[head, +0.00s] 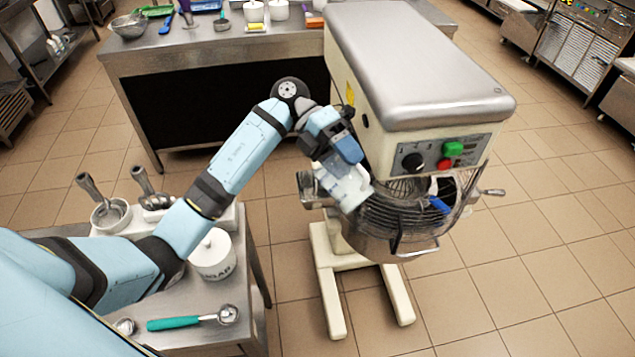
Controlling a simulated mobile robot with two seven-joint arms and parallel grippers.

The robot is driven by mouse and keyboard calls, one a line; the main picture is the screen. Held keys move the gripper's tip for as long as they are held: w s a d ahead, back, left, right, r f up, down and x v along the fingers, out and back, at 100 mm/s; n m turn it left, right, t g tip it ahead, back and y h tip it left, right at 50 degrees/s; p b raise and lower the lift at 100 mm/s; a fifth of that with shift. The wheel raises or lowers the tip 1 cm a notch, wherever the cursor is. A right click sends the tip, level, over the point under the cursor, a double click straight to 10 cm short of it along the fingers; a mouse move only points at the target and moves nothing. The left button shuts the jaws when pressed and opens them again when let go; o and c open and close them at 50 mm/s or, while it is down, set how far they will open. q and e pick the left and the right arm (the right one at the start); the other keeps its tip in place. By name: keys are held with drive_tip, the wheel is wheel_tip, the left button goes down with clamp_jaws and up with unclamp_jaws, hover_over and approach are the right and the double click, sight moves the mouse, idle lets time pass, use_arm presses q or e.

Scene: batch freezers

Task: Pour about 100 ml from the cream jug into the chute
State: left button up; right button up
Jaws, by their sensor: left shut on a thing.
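My left gripper (338,158) is shut on a pale, translucent jug (343,186), which I take as the cream jug. It holds the jug at the left front of the mixer's wire bowl guard (405,212). The jug looks tilted, its lower end toward the guard. Its contents and any stream of liquid cannot be made out. The chute is not clearly distinguishable; a clear and blue piece (440,205) sits at the right of the guard. My right gripper is out of view.
The mixer (420,60) stands on the tiled floor. A side table (210,305) at lower left holds a sugar tub (213,257), a teal-handled scoop (190,319) and metal scoops in pots. A steel counter (200,45) with bowls and tubs is behind.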

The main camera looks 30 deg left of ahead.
use_arm(q)
drive_tip(key=shift+w+a+f+h, duration=0.15)
drive_tip(key=shift+a+h, duration=0.1)
drive_tip(key=shift+h, duration=0.25)
idle(0.4)
drive_tip(key=shift+a, duration=0.15)
idle(0.4)
drive_tip(key=shift+d+r+y, duration=0.3)
drive_tip(key=shift+d+y, duration=0.05)
drive_tip(key=shift+y, duration=0.05)
drive_tip(key=shift+t+y, duration=0.3)
drive_tip(key=shift+y, duration=0.5)
drive_tip(key=r+p, duration=0.2)
drive_tip(key=r, duration=0.1)
drive_tip(key=d+r+p, duration=0.1)
drive_tip(key=r+p, duration=0.1)
drive_tip(key=shift+s+d+r, duration=0.1)
drive_tip(key=shift+s+r, duration=0.05)
drive_tip(key=shift+s, duration=0.2)
drive_tip(key=shift+s+d+r, duration=0.1)
drive_tip(key=shift+f, duration=0.2)
